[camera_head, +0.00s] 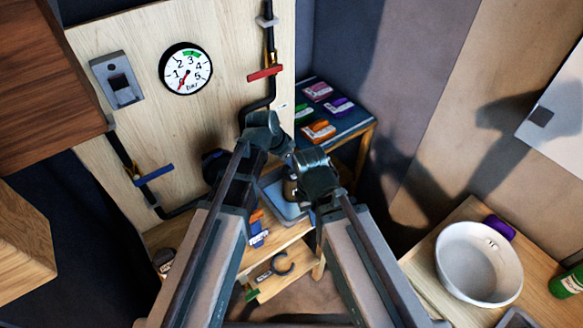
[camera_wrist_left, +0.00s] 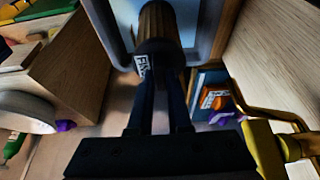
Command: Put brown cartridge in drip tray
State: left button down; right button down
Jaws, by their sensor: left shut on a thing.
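The brown cartridge (camera_wrist_left: 157,22) is a ribbed brown cylinder with a dark end and a white label. My left gripper (camera_wrist_left: 160,72) is shut on its dark end in the left wrist view. The drip tray (camera_wrist_left: 205,28), grey-blue with a pale interior, shows behind the cartridge there; I cannot tell whether they touch. In the head view the tray (camera_head: 282,208) lies between my arms, partly hidden by them. My left arm's wrist hides its fingers there. My right gripper (camera_head: 313,172) is close beside it; its finger opening is not clear.
A dark blue stand (camera_head: 352,122) with several coloured packs is behind. A panel carries a gauge (camera_head: 186,68), red-handled (camera_head: 265,73) and blue-handled (camera_head: 154,174) pipes. A white basin (camera_head: 478,265) is on the right counter. A low wooden shelf (camera_head: 270,285) holds small items.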

pick_arm(q)
jog(key=shift+f, duration=0.15)
jog(key=c, duration=0.8)
grip_release()
jog(key=shift+c, duration=0.2)
jog(key=shift+r, duration=0.2)
jog(key=shift+r, duration=0.15)
jog(key=p+v, duration=1.1)
jog(key=v, duration=0.1)
jog(key=s+a+n+g+y, duration=0.1)
jog(key=s+n+y, duration=0.1)
jog(key=s, duration=0.5)
jog(key=s+f+n+g+y, duration=0.1)
jog(key=s+n+g+y, duration=0.1)
jog(key=s+n, duration=0.3)
jog(key=s+y, duration=0.1)
jog(key=s, duration=0.2)
jog(key=shift+a+f, duration=0.35)
